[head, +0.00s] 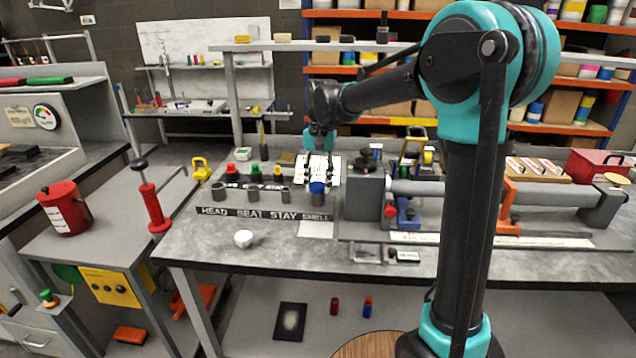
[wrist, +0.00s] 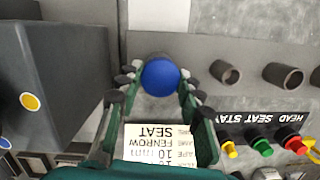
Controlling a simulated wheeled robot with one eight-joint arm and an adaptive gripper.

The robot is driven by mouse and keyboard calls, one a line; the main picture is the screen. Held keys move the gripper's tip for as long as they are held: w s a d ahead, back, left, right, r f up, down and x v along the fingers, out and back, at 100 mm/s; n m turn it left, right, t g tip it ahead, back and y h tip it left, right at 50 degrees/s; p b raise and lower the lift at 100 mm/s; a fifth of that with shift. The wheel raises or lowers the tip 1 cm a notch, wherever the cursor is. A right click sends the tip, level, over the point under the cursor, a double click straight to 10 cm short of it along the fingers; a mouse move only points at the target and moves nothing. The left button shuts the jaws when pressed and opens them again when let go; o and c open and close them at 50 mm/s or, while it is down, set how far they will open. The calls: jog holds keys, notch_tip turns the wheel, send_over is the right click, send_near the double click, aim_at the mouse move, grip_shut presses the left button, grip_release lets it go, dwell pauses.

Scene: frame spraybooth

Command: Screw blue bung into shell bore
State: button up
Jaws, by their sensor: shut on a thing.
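The blue bung (head: 317,187) sits at the top of the grey cylinder behind the SHELL label (head: 317,198), the rightmost in the row. In the wrist view the round blue top of the bung (wrist: 160,76) lies between my two fingers. My gripper (head: 317,178) points down over that cylinder and is shut on the bung. The fingers (wrist: 160,88) hold it from left and right in the wrist view. A grey rim shows just behind the bung. The bore itself is hidden under the bung, so I cannot tell how deep it sits.
Other grey cylinders stand left of it, such as the STAY one (head: 285,194). Red (head: 232,169), green (head: 255,171) and yellow (head: 278,172) knobs stand behind them. A grey block (head: 364,195) stands close on the right.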

jog(key=shift+m, duration=1.2)
jog(key=m+y, duration=0.1)
jog(key=m, duration=0.3)
jog(key=shift+s+m+t, duration=0.1)
jog(key=shift+m+t, duration=0.2)
jog(key=o, duration=0.9)
